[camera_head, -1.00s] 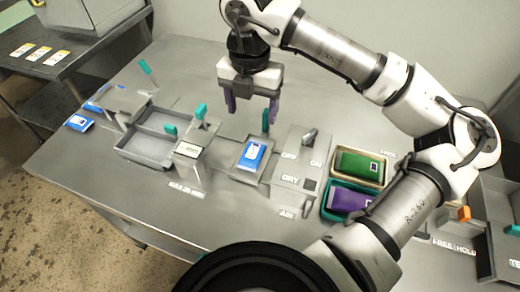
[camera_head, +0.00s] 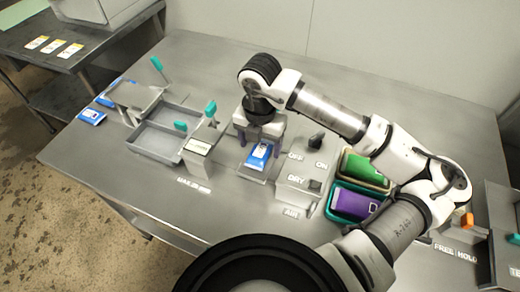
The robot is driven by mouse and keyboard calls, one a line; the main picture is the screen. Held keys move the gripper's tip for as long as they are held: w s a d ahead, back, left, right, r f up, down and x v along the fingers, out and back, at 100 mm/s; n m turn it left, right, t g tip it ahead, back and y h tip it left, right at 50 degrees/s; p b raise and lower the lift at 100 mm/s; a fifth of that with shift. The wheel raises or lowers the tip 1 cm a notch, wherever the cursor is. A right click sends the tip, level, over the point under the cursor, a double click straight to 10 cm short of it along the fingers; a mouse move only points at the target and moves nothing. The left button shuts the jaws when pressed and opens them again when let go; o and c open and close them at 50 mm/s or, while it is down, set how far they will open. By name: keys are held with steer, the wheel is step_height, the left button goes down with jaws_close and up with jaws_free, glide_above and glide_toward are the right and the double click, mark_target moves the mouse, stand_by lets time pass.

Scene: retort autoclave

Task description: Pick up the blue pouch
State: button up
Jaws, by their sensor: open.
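A blue pouch (camera_head: 258,157) with a white label lies on a small grey tray (camera_head: 246,174) near the middle of the table. My gripper (camera_head: 259,146) is low over this pouch, pointing down. Its purple fingers are apart, one towards each side of the pouch's far end. The gripper hides that far end, and I cannot tell whether the fingers touch the pouch. Another blue pouch (camera_head: 92,117) lies at the table's left edge, with more blue partly hidden behind it.
A grey two-part tray (camera_head: 160,155) with teal handles stands left of my gripper. A box with a dark knob (camera_head: 316,142) and ON/OFF lettering stands at right. Beyond it, a green pouch (camera_head: 364,169) and a purple pouch (camera_head: 355,204) lie in bins. The table's left front is clear.

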mark_target(260, 151)
steer(key=shift+f, duration=1.1)
steer(key=c, duration=1.1)
steer(key=shift+r, duration=0.1)
step_height(260, 151, up, 20)
steer(key=b, duration=0.3)
